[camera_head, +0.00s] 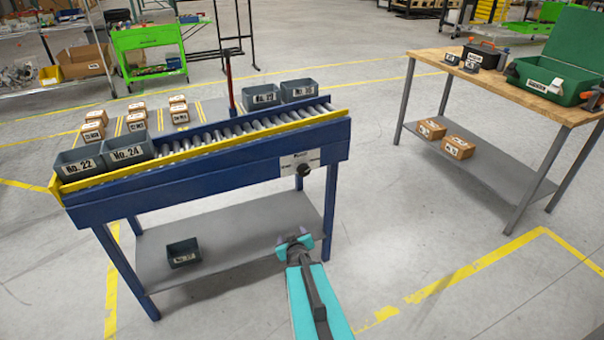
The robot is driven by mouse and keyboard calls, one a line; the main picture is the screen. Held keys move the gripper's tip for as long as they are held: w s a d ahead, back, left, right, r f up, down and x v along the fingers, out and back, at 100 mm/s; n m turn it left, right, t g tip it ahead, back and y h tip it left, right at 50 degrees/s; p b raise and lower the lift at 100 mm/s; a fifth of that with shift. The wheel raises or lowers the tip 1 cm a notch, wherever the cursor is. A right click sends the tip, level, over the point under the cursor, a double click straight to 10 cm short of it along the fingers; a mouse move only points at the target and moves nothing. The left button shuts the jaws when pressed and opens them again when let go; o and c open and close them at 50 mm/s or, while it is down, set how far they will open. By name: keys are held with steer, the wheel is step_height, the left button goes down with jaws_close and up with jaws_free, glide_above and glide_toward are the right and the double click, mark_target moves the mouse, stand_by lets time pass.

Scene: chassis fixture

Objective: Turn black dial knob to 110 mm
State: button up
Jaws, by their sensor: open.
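The black dial knob (303,170) sits on a white label plate (290,163) on the front side of the blue roller conveyor (215,158), near its right end. The plate's print is too small to read, so the knob's setting cannot be told. My gripper (294,242) is at the lower middle, at the end of my teal arm. It is open and empty, below the knob in the picture and apart from it.
Grey bins stand on the rollers at both ends, and another bin (184,252) is on the lower shelf (235,245). A wooden workbench (500,80) with a green case (560,68) stands at the right. The floor between conveyor and bench is clear.

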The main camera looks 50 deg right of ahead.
steer(key=d+r+t, duration=0.3)
steer(key=d+r, duration=0.3)
steer(key=r, duration=0.2)
steer(key=n+t, duration=0.3)
steer(key=t, duration=0.1)
glide_toward(305, 172)
steer(key=s, duration=0.3)
steer(key=shift+a+r+y, duration=0.2)
steer(key=shift+a+y, duration=0.1)
steer(key=shift+a, duration=0.25)
steer(key=shift+p+x, duration=0.4)
steer(key=shift+x, duration=6.5)
steer(key=shift+r, duration=0.1)
